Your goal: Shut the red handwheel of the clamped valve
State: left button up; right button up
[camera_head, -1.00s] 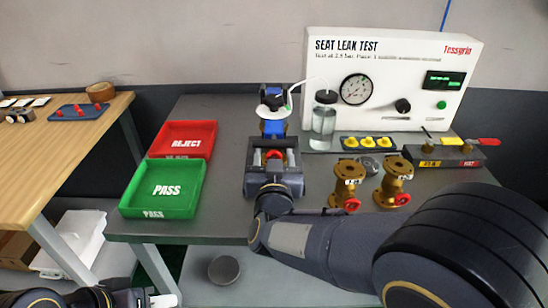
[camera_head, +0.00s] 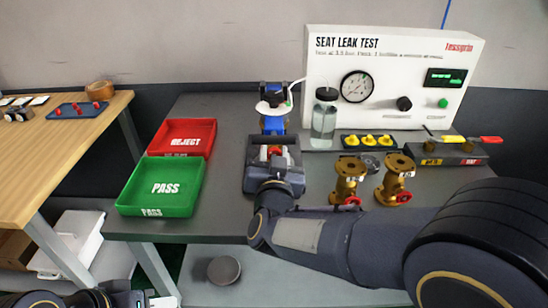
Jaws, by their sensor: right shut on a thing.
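The clamped valve stands in a blue clamp (camera_head: 272,122) near the middle of the grey table, with a white round piece on top. Its red handwheel (camera_head: 274,151) faces me and shows between the fingers of my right gripper (camera_head: 274,154). My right gripper is shut on the red handwheel, and its dark body hides much of the valve. My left gripper (camera_head: 160,301) shows only as a small light tip at the bottom left edge, far from the valve; its jaws are not clear.
Two loose brass valves (camera_head: 348,181) with red handwheels stand right of my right gripper. A red REJECT tray (camera_head: 182,137) and a green PASS tray (camera_head: 160,186) lie to the left. The leak test panel (camera_head: 390,80), a water jar (camera_head: 324,117) and a lever block (camera_head: 446,153) stand behind.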

jog(key=m+b, duration=0.1)
jog(key=m, duration=0.1)
jog(key=m+b, duration=0.1)
jog(key=shift+d+f+m+b, duration=0.1)
jog(key=shift+f+m+b, duration=0.1)
jog(key=shift+m+b, duration=0.15)
jog(key=m+b, duration=0.2)
jog(key=m, duration=0.1)
jog(key=shift+m+b, duration=0.35)
jog(key=m+b, duration=0.3)
jog(key=shift+f+m, duration=0.1)
jog(key=shift+m, duration=0.2)
jog(key=m+b, duration=0.3)
jog(key=shift+m, duration=0.3)
jog(key=m+b, duration=0.2)
jog(key=m, duration=0.1)
jog(key=shift+m+b, duration=0.3)
jog(key=shift+b, duration=0.1)
jog(key=m+b, duration=0.3)
jog(key=m, duration=0.1)
jog(key=shift+m+b, duration=0.3)
jog(key=m+b, duration=0.3)
jog(key=m, duration=0.1)
jog(key=shift+m+b, duration=0.75)
jog(key=shift+m, duration=0.45)
